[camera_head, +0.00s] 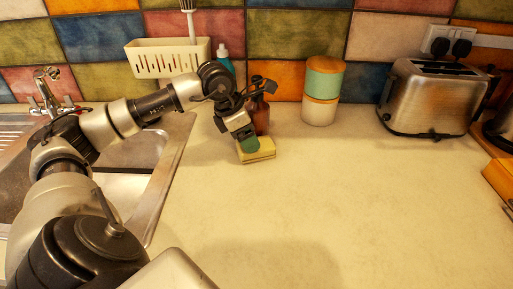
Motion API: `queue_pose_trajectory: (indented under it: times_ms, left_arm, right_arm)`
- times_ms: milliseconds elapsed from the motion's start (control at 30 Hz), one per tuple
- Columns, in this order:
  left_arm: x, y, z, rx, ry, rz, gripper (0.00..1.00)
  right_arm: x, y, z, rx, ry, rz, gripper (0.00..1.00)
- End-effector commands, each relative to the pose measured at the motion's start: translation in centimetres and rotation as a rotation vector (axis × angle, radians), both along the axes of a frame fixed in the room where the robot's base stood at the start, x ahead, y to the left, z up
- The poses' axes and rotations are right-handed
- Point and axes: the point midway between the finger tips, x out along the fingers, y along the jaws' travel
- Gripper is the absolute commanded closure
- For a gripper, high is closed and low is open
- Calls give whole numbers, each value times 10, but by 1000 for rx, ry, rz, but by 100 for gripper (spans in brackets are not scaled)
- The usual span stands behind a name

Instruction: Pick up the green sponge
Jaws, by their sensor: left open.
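The sponge (264,152) lies on the worktop right of the sink, in the middle of the head view. Its visible sides look yellowish, with some green at the top left. My left gripper (247,137) comes in from the left and points down at the sponge. It is open, right above or against the sponge's left part, and covers some of it. I cannot tell whether the fingers touch the sponge. My right gripper does not show.
A brown bottle (261,116) stands close behind the gripper. A teal bottle (225,59) and a cream rack (168,58) are at the wall. A green-and-cream canister (322,90) and a toaster (432,97) stand to the right. The sink (150,172) is left. The front worktop is clear.

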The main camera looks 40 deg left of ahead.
Motion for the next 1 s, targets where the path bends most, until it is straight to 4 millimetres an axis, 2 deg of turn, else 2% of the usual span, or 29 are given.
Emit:
queue_pose_trajectory:
  times_ms: [100,200,500,700,1000]
  left_arm:
    - [2,-3,-20,-2,4,-2,28]
    - [7,-5,-30,-2,1,-1,28]
    - [9,-6,-36,1,0,0,28]
    - [9,-6,-36,1,0,0,57]
    - [8,-6,-34,1,-2,-1,57]
  right_arm:
    - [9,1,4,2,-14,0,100]
    - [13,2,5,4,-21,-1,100]
    - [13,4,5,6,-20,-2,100]
    - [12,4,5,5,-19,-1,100]
    - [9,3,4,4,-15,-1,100]
